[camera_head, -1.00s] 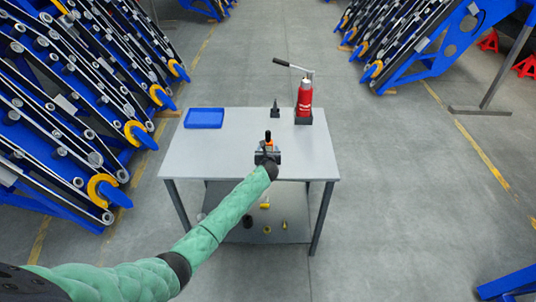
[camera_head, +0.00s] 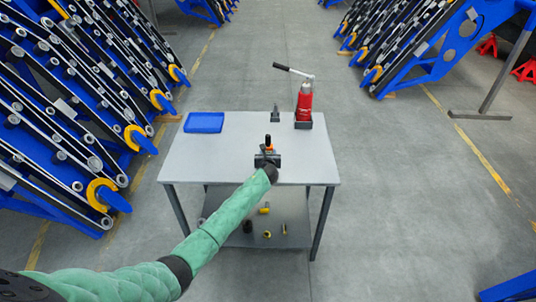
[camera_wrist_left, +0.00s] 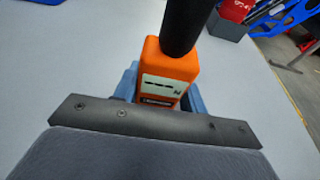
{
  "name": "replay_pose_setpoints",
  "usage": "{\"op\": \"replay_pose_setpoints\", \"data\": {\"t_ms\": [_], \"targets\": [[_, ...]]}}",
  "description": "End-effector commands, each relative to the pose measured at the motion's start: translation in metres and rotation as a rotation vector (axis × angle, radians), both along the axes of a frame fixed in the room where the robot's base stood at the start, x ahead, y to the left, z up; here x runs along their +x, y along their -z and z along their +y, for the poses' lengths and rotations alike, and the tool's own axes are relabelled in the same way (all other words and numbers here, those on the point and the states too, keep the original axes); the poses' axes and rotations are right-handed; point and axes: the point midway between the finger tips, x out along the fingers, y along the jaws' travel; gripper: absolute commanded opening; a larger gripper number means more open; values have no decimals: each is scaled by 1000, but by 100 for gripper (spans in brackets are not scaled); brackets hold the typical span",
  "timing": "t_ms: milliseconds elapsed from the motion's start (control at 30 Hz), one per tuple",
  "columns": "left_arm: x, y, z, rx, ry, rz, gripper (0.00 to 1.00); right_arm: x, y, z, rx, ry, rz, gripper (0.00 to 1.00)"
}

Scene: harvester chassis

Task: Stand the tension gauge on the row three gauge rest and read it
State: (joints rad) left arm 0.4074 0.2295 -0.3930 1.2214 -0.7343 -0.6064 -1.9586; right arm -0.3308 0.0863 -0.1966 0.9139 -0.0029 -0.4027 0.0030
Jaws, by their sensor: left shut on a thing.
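My left gripper (camera_head: 267,158) is over the near part of the grey table, its arm coming in from the lower left. It is shut on the tension gauge (camera_wrist_left: 168,78), an orange body with a white label and a black upper part. In the head view the gauge (camera_head: 268,146) shows as a small orange and black upright shape beyond the gripper. Its lower end is hidden, so I cannot tell whether it touches the table. I cannot pick out the row three gauge rest for certain. My right gripper is not in view.
The grey table (camera_head: 190,160) holds a blue tray (camera_head: 204,122), a small dark stand (camera_head: 275,117) and a red bottle jack (camera_head: 304,103) at the back. Small yellow and dark parts lie on its lower shelf (camera_head: 290,212). Blue harvester frames (camera_head: 75,115) stand at the left.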

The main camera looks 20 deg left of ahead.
Motion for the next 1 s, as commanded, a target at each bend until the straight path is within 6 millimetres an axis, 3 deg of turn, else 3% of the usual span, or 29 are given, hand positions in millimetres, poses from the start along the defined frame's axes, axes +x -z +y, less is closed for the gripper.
{"op": "replay_pose_setpoints", "data": {"t_ms": [800,1000], "targets": [[1,-55,0,1,0,-2,18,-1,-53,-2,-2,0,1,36],[0,-60,0,0,0,-1,18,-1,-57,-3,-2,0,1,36]]}}
